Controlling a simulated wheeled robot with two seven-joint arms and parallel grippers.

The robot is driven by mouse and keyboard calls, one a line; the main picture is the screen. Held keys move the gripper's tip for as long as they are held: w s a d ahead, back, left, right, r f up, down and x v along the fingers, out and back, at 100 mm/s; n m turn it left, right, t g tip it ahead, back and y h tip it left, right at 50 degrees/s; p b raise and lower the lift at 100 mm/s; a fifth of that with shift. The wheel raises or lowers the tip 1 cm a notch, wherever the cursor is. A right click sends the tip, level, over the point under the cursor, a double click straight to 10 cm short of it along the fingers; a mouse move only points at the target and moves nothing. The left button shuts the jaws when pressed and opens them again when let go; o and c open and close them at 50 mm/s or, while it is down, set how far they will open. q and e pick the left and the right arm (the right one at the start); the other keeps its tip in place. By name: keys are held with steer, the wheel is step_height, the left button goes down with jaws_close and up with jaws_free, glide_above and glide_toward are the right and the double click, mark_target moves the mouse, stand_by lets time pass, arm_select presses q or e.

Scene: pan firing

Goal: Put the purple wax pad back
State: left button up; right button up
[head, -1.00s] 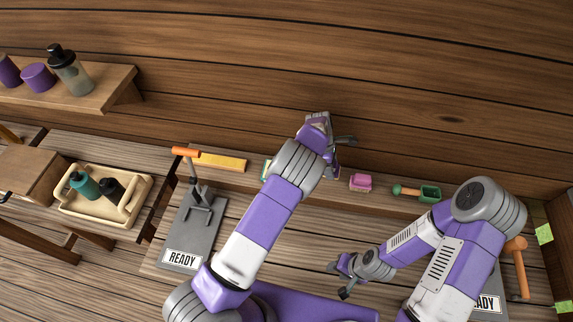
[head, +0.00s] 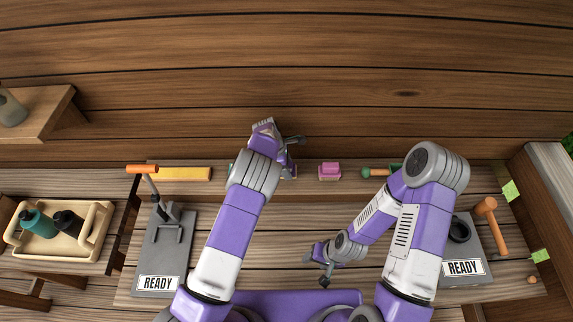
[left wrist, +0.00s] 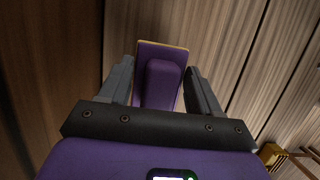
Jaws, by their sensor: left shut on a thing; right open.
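The purple wax pad (left wrist: 162,82) is in the left wrist view, a flat purple plate with a raised purple grip and a thin tan edge. My left gripper (left wrist: 162,90) is shut on its grip, with one finger on each side. In the head view my left gripper (head: 291,157) is at the back ledge, left of a pink pad (head: 329,171); I cannot make out the purple pad there. Whether the pad touches a surface is unclear. My right gripper (head: 320,262) is open and empty above the front middle of the bench.
A yellow bar (head: 184,173) and a green scoop-like thing (head: 374,172) lie along the back ledge. Grey presses with orange handles stand left (head: 163,250) and right (head: 478,245). A cream tray (head: 98,232) with bottles is at far left. The bench middle (head: 270,250) looks clear.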

arm_select(q)
steer(key=shift+f+b, duration=0.5)
steer(key=shift+f, duration=0.85)
arm_select(e)
steer(key=shift+f, duration=0.8)
arm_select(q)
steer(key=shift+f, duration=0.15)
arm_select(e)
steer(key=shift+f, duration=0.2)
arm_select(q)
steer(key=o, duration=1)
arm_select(e)
steer(key=shift+r, duration=0.1)
arm_select(q)
steer(key=shift+p, duration=0.3)
arm_select(e)
steer(key=shift+r, duration=0.4)
arm_select(q)
steer(key=p+v, duration=0.1)
steer(key=v, duration=0.2)
steer(key=p+v, duration=0.2)
steer(key=v, duration=0.2)
steer(key=shift+w+a+r, duration=0.1)
steer(key=shift+w+r, duration=0.1)
steer(key=shift+r, duration=0.05)
arm_select(e)
step_height(320, 180, up, 3)
steer(key=shift+r, duration=0.1)
